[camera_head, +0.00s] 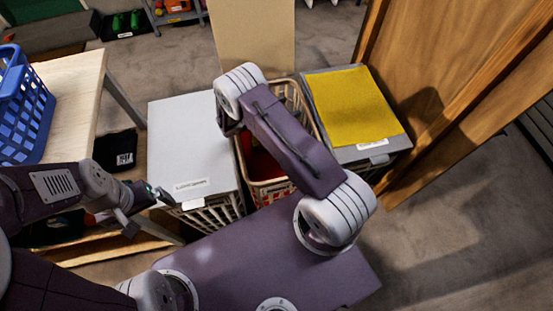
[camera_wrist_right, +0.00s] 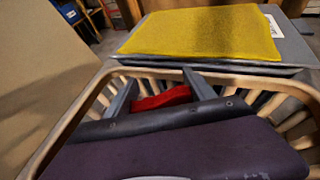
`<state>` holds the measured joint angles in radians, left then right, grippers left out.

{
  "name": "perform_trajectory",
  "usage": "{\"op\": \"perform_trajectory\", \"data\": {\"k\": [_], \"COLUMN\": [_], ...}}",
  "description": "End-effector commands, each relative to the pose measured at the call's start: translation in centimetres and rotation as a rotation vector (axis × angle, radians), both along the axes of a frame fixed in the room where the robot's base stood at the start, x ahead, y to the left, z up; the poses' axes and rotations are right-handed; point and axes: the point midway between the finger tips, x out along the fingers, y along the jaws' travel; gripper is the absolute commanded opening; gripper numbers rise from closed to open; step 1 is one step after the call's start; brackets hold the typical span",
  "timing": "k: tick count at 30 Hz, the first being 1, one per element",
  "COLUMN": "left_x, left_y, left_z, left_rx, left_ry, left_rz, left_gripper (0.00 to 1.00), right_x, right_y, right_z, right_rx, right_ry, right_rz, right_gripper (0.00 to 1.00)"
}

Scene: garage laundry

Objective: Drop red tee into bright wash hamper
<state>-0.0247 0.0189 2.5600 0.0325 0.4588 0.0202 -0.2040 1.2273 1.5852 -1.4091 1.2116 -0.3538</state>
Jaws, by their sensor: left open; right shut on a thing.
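The red tee (camera_wrist_right: 162,98) is between the fingers of my right gripper (camera_wrist_right: 160,95), which is shut on it. They are inside the open tan basket (camera_wrist_right: 88,100), below its rim in the right wrist view. In the head view, red cloth (camera_head: 262,166) shows inside that basket (camera_head: 270,186), and my right arm hides the gripper. My left gripper (camera_head: 160,195) is open and empty, beside the front of the white-lidded hamper (camera_head: 185,140). A hamper with a yellow cloth (camera_head: 346,105) on its grey lid stands to the right. The labels are too small to read.
A pale wooden table (camera_head: 70,95) with a blue basket (camera_head: 22,105) stands at the left. A tan board (camera_head: 253,38) rises behind the middle basket. A wooden cabinet (camera_head: 470,90) closes off the right. The floor at lower right is clear.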

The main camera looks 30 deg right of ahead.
Motion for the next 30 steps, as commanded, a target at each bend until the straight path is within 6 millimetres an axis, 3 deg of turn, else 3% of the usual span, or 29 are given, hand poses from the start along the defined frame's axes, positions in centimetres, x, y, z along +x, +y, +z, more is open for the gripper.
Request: {"op": "perform_trajectory", "data": {"k": [2,9,10,12,13,23,30], "left_x": [0.0,0.0,0.0,0.0,0.0,0.0,0.0], "left_y": [0.0,0.0,0.0,0.0,0.0,0.0,0.0], "left_z": [-1.0,-0.8,-0.8,-0.8,-0.8,-0.8,-0.1], "left_rx": [0.000,0.000,0.000,0.000,0.000,0.000,0.000], "left_ry": [0.000,0.000,0.000,0.000,0.000,0.000,0.000], "left_rz": [0.000,0.000,0.000,0.000,0.000,0.000,0.000], "left_gripper": [1.00,1.00,1.00,1.00,1.00,1.00,1.00], "right_x": [0.0,0.0,0.0,0.0,0.0,0.0,-0.7], "right_y": [0.0,0.0,0.0,0.0,0.0,0.3,4.8], "right_z": [-1.1,-1.0,-1.0,-1.0,-1.0,-0.9,1.1], "right_rx": [-0.001,0.000,0.000,0.000,0.000,0.000,0.001], "right_ry": [-0.001,-0.002,-0.002,-0.001,-0.001,-0.001,-0.003], "right_rz": [0.001,0.000,0.000,0.001,0.001,0.001,0.004], "right_gripper": [0.16,0.16,0.66,0.86,0.89,0.89,0.89]}}
